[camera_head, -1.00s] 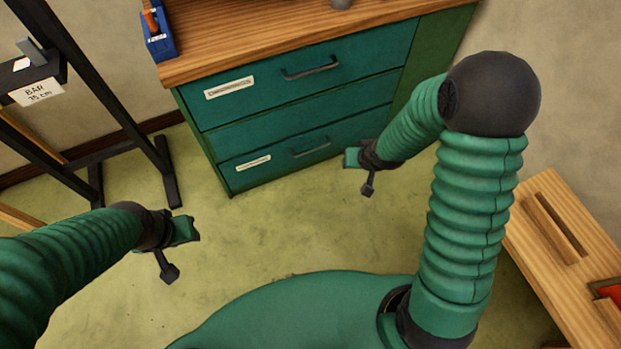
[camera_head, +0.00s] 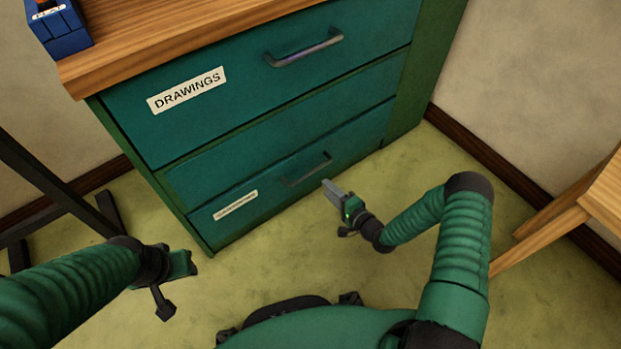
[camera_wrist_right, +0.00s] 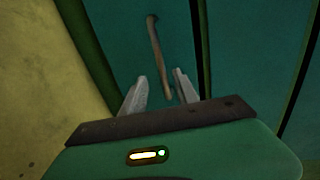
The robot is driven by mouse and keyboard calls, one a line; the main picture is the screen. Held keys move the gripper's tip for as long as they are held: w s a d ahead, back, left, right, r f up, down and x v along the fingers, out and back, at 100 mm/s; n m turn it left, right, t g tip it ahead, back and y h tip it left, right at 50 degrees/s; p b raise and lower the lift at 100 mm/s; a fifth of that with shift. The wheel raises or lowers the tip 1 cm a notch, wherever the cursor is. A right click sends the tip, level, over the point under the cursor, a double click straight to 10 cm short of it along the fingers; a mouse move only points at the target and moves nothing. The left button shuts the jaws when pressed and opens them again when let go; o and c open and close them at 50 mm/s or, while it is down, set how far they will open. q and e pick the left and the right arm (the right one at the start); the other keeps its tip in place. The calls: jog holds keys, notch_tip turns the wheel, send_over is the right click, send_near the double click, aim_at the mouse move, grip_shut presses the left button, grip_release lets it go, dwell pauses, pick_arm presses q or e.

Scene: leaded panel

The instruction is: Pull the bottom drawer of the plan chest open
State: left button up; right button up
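The plan chest (camera_head: 150,163) is green with a wooden top. Its bottom drawer (camera_head: 280,192) is shut, with a white label and a dark bar handle (camera_head: 307,170). My right gripper (camera_head: 328,187) is just in front of and slightly below the right end of that handle. In the right wrist view the gripper (camera_wrist_right: 160,84) has its two fingers apart, and the handle (camera_wrist_right: 158,58) runs away from between the fingertips; I cannot tell whether they touch it. My left gripper (camera_head: 190,263) hangs over the floor at the left, away from the chest; its fingers are not clear.
The top drawer (camera_head: 250,85) has a "DRAWINGS" label and a larger handle (camera_head: 304,48). A blue box (camera_head: 65,30) stands on the chest top. A black stand (camera_head: 45,180) is at the left, wooden furniture (camera_head: 560,215) at the right. The floor before the chest is clear.

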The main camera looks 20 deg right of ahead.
jog(key=b+x, duration=0.5)
jog(key=x, duration=0.6)
jog(key=shift+f, duration=0.1)
grip_shut()
jog(key=shift+s+f, duration=0.1)
jog(key=shift+s, duration=0.05)
dwell(0.7)
